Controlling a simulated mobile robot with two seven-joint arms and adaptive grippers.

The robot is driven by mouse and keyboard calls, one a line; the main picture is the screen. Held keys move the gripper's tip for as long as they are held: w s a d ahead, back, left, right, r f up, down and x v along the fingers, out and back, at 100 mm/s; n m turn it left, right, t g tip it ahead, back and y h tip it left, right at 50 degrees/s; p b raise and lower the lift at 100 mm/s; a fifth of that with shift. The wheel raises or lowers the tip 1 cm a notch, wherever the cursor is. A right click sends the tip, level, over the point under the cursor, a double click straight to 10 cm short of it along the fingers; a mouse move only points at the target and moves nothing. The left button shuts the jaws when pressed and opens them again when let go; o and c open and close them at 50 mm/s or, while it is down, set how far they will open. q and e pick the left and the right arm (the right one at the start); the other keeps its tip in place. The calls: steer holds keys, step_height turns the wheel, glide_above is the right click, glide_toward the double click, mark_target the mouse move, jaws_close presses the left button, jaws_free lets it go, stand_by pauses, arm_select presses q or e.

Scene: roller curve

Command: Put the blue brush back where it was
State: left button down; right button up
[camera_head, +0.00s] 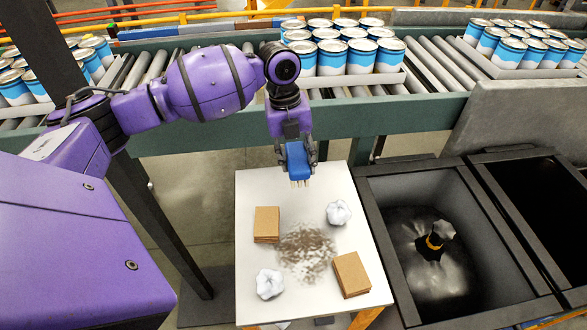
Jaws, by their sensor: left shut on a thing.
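My left gripper (298,160) points down above the far part of a white table (335,185). It is shut on a blue brush (297,158), whose pale bristles face down. I cannot tell whether the bristles touch the table top. A patch of brown dirt (306,252) lies on the middle of the table. My right gripper is not in view.
Brown blocks (267,224) (351,274) and crumpled white paper balls (338,212) (269,283) lie around the dirt. A dark bin (385,215) with a black bag inside stands right of the table. Behind runs a roller conveyor (435,65) with trays of blue-and-white cans (361,56).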

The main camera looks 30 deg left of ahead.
mark_target(289, 144)
arm_select(q)
steer(key=w+f, duration=0.1)
steer(key=a+f, duration=0.1)
steer(key=f, duration=0.1)
steer(key=w+a+f, duration=0.1)
steer(key=shift+w+a+f, duration=0.1)
steer(key=shift+w+f, duration=0.05)
steer(key=shift+w, duration=0.15)
steer(key=shift+f, duration=1.7)
steer(key=c, duration=1)
jaws_free()
steer(key=shift+c, duration=0.2)
steer(key=shift+r, duration=0.15)
steer(key=r, duration=0.4)
steer(key=a+r, duration=0.1)
steer(key=r, duration=0.3)
steer(key=a+r, duration=0.1)
steer(key=r, duration=0.3)
